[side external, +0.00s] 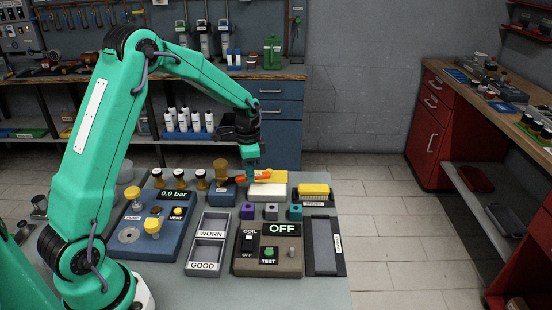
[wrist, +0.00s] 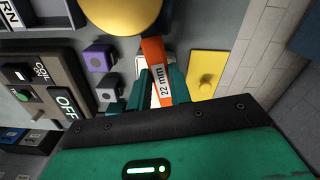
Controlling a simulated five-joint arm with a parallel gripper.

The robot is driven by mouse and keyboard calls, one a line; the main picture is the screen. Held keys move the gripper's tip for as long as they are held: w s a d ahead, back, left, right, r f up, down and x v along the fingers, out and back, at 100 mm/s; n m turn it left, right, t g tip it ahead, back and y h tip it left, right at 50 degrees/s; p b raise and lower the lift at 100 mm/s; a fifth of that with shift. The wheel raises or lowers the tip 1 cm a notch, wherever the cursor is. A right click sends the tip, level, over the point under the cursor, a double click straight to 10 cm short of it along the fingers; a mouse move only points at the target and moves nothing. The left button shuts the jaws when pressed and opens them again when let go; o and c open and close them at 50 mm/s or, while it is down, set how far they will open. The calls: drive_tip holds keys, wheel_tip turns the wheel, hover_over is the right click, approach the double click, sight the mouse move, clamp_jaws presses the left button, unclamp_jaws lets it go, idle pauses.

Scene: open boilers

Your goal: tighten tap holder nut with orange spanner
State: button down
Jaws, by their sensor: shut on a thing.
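The orange spanner (wrist: 153,52), labelled 22 mm, is between the teal fingers of my gripper (wrist: 160,88) in the wrist view. My gripper (side external: 252,168) is shut on it. In the side view the spanner (side external: 258,178) lies roughly level beside a brass-coloured cylinder (side external: 220,170) on a small blue block (side external: 222,194). The large yellow round top (wrist: 118,12) near the spanner's far end in the wrist view appears to be this cylinder. I cannot tell whether the spanner touches it. I cannot make out the tap holder nut.
Purple (side external: 248,211), grey (side external: 271,212) and teal (side external: 295,212) blocks stand in front, behind the coil tester (side external: 255,262). A pressure panel (side external: 150,235) and the WORN/GOOD tray (side external: 208,245) are left.

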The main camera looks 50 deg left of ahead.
drive_tip(key=shift+s+d, duration=0.1)
drive_tip(key=shift+s+d+m, duration=0.2)
drive_tip(key=shift+d+m, duration=0.15)
drive_tip(key=shift+m, duration=0.35)
drive_tip(key=shift+s+d+m, duration=0.3)
drive_tip(key=shift+d+m, duration=0.05)
drive_tip(key=shift+m, duration=0.35)
drive_tip(key=shift+d, duration=0.1)
drive_tip(key=shift+s+d+m, duration=0.25)
drive_tip(key=shift+s+m, duration=0.1)
drive_tip(key=shift+m, duration=0.35)
